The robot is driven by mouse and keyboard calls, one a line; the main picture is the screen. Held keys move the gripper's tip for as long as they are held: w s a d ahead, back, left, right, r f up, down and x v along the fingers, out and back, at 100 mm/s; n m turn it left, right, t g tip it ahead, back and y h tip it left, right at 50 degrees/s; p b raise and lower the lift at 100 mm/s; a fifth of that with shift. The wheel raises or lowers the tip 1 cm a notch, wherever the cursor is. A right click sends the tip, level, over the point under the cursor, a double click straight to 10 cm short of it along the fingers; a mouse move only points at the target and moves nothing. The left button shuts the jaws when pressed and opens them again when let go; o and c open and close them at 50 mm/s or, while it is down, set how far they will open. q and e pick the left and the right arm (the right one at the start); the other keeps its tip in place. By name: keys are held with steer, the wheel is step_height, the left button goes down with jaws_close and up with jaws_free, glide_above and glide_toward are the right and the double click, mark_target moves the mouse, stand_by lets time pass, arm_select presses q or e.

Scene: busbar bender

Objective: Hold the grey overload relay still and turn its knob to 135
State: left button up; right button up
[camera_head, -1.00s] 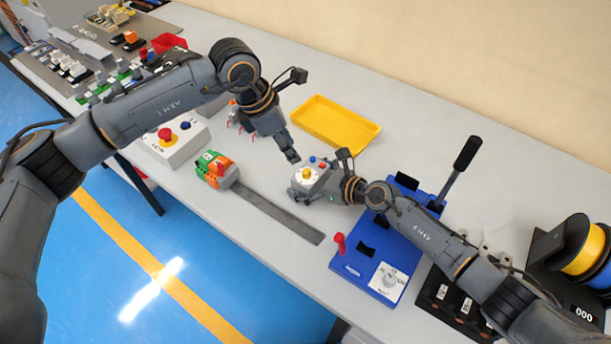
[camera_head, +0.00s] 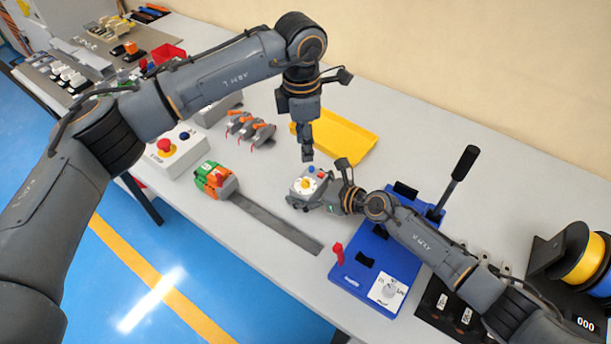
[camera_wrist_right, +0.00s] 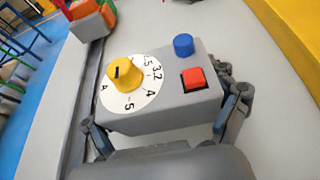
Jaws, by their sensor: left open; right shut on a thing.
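The grey overload relay (camera_head: 303,191) sits on the table left of the blue bender. It has a yellow knob (camera_wrist_right: 123,74) on a white numbered dial (camera_wrist_right: 131,86), a blue button (camera_wrist_right: 183,45) and a red button (camera_wrist_right: 194,79). The knob's dark pointer mark is visible, but no 135 can be read on the dial. My right gripper (camera_head: 318,200) is shut on the relay, with a finger at each side in the right wrist view (camera_wrist_right: 163,120). My left gripper (camera_head: 307,156) is open and empty, pointing down above the relay, apart from the knob.
A yellow tray (camera_head: 352,136) lies behind the relay. The blue bender (camera_head: 370,285) with a black lever stands to the right. A grey flat bar (camera_head: 275,222) runs from a green-and-orange block (camera_head: 212,178) in front. Grey parts with orange levers (camera_head: 250,129) stand behind left.

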mark_target(305, 181)
arm_select(q)
step_height(305, 181, down, 12)
steer(key=shift+r, duration=0.15)
stand_by(0.4)
jaws_close()
